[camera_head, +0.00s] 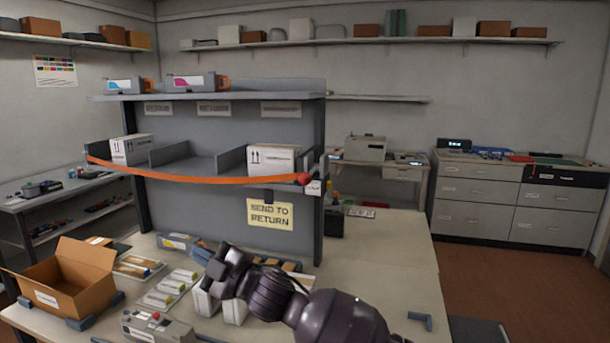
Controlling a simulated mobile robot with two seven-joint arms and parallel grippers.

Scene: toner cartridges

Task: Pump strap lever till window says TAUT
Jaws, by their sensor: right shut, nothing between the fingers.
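An orange strap (210,180) runs across the front of the middle shelf of the grey rack, sagging slightly. At its right end, on the rack's post, is a ratchet with a red-knobbed lever (304,179). A small pale window or label (314,188) sits beside it; its text is too small to read. Two white boxes, a left one (131,149) and a right one (273,159), stand behind the strap. My right gripper (218,266) is shut and empty over the bench, below and left of the lever and apart from it. My left gripper is out of view.
An open cardboard box (70,298) and a grey device (157,327) stand on the bench (390,262). Toner cartridges (196,82) rest on the rack's top shelf. A yellow "SEND TO RETURN" sign (270,214) hangs below the strap. The bench right of the rack is mostly clear.

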